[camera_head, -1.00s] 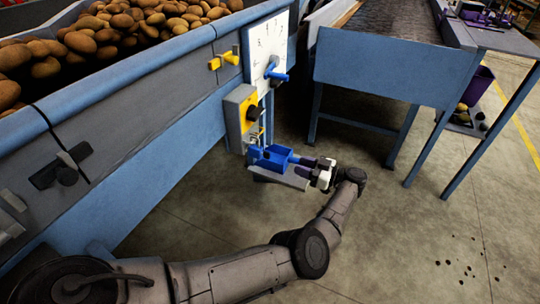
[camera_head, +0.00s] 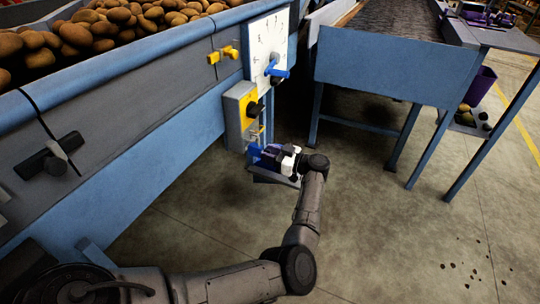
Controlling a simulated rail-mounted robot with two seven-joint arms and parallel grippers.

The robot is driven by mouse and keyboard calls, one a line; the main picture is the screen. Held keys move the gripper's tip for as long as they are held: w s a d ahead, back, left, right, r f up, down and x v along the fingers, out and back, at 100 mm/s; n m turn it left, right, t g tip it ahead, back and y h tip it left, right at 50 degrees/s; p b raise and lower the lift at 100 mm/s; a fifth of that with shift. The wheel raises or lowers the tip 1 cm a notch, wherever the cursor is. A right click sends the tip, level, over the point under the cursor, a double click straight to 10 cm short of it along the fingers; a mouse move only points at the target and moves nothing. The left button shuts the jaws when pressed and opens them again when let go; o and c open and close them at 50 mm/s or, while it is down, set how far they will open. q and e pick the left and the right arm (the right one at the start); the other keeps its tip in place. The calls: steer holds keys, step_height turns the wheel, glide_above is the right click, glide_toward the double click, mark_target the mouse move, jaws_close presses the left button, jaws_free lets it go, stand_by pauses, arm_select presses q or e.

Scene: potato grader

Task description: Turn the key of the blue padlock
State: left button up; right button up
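The blue padlock (camera_head: 254,153) hangs low on the side of the blue machine, under a grey and yellow switch box. Only part of its blue body shows, because my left gripper (camera_head: 272,156) covers its right side. The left gripper, with dark purplish fingers and a white and black body, reaches in from the right and points left at the padlock. It overlaps the padlock in this view; I cannot tell whether it touches. The key is hidden behind the gripper, and the finger gap does not show clearly. My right gripper is not in view.
The switch box (camera_head: 240,113) with a dark knob sits just above. A white dial plate (camera_head: 266,45) with a blue handle (camera_head: 278,72) and a yellow handle (camera_head: 224,54) are higher up. Open floor is to the right.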

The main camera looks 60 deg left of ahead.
arm_select(q)
steer(key=shift+c, duration=0.3)
jaws_close()
